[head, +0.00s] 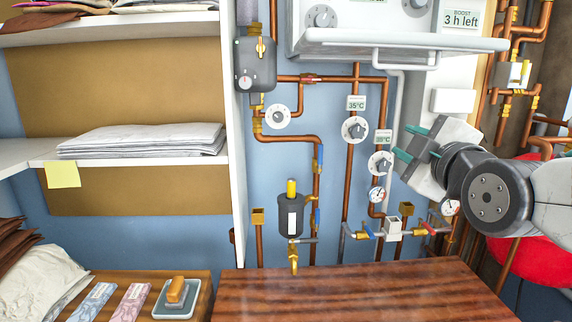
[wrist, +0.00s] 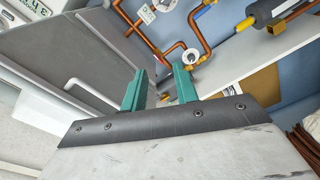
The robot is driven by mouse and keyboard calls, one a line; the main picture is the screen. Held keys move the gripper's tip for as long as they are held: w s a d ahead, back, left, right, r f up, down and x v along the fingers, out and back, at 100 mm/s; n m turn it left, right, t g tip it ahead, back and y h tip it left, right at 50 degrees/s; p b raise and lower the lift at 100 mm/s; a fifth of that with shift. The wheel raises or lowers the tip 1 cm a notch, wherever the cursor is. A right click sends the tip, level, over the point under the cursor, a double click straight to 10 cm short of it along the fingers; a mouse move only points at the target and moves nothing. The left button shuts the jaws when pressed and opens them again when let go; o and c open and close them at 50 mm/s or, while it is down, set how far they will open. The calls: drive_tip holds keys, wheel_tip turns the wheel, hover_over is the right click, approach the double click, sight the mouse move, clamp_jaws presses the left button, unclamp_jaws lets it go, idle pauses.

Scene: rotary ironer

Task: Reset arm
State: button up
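My gripper (head: 408,143) is raised at the right of the head view, in front of the pipework and above the wooden tabletop. Its two green fingers point left and stand apart, with nothing between them. In the wrist view my gripper (wrist: 160,82) also shows its green fingers spread with a gap and no object held. The fingers look clear of the pipes and dials behind them, though the exact distance cannot be told.
Copper pipes with dials (head: 355,128) and valves cover the blue wall. A white unit (head: 400,42) juts out above. The wooden tabletop (head: 350,292) is bare. Shelves (head: 120,120) with folded cloth stand left. A red object (head: 530,250) lies behind my arm.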

drive_tip(key=s+d+f+m+g, duration=0.1)
drive_tip(key=s+f+m+g, duration=0.35)
drive_tip(key=f, duration=0.25)
drive_tip(key=s+f+m+g, duration=0.3)
drive_tip(key=f+g, duration=0.2)
drive_tip(key=f, duration=0.2)
drive_tip(key=s+d+f+m+g, duration=0.1)
drive_tip(key=s+f+m+g, duration=0.1)
drive_tip(key=s, duration=0.5)
drive_tip(key=s+d+f+m+g+h, duration=0.1)
drive_tip(key=s+d+f+m+g, duration=0.1)
drive_tip(key=s+m+g, duration=0.2)
drive_tip(key=s+g, duration=0.1)
drive_tip(key=s, duration=0.2)
drive_tip(key=shift+s+h, duration=0.15)
drive_tip(key=shift+h, duration=0.15)
idle(0.4)
